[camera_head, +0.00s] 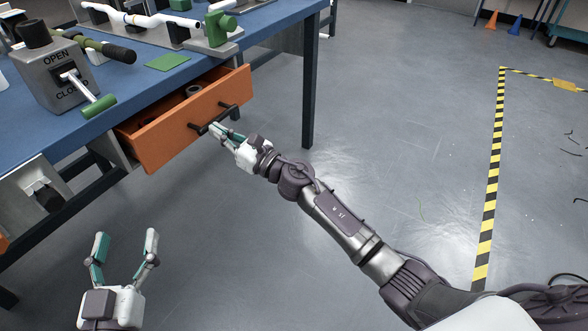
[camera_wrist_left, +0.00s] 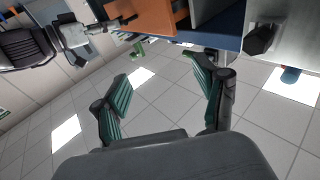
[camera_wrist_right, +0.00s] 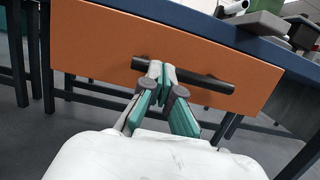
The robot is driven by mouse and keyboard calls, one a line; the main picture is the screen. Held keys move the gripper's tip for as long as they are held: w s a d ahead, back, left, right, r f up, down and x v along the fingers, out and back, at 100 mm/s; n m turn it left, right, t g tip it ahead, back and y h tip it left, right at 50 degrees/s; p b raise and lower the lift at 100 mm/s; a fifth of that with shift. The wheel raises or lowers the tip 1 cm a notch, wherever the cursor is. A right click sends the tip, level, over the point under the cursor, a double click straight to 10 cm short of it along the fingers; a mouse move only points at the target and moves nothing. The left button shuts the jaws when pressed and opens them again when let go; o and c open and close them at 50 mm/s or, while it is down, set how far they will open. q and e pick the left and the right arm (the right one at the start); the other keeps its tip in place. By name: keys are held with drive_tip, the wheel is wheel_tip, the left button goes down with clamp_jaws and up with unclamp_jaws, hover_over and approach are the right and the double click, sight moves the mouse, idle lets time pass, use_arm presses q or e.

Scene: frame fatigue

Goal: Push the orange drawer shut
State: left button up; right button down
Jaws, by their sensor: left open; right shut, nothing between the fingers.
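The orange drawer (camera_head: 185,125) stands partly open under the blue workbench, with a dark object inside it. Its front with a black bar handle (camera_head: 222,116) faces my right arm. My right gripper (camera_head: 215,130) is shut and empty, its fingertips at the handle. In the right wrist view the fingertips (camera_wrist_right: 161,70) overlap the handle (camera_wrist_right: 205,82) near its left half; whether they touch it I cannot tell. My left gripper (camera_head: 126,238) is open and empty, low at the left, apart from the drawer. The orange drawer also shows in the left wrist view (camera_wrist_left: 155,15).
On the blue workbench (camera_head: 140,85) stand a grey open/close lever box (camera_head: 50,75), a green vise-like part (camera_head: 218,30) and a green pad (camera_head: 168,62). A bench leg (camera_head: 308,95) stands right of the drawer.

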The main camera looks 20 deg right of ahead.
sight(205, 123)
drive_tip(key=b+x, duration=0.1)
drive_tip(key=x, duration=0.1)
drive_tip(key=f+b+x, duration=0.1)
drive_tip(key=x, duration=0.1)
drive_tip(key=shift+w+a+r, duration=0.1)
drive_tip(key=shift+w+a, duration=0.15)
drive_tip(key=shift+w, duration=0.1)
use_arm(q)
drive_tip(key=s+r+t+h, duration=0.2)
drive_tip(key=s+r+t, duration=0.3)
drive_tip(key=r+t, duration=0.2)
wheel_tip(205, 123, up, 2)
drive_tip(key=shift+d+r+h, duration=0.25)
drive_tip(key=shift+h, duration=0.05)
use_arm(e)
drive_tip(key=shift+r, duration=0.25)
use_arm(q)
drive_tip(key=shift+s, duration=0.1)
use_arm(e)
drive_tip(key=shift+d, duration=0.1)
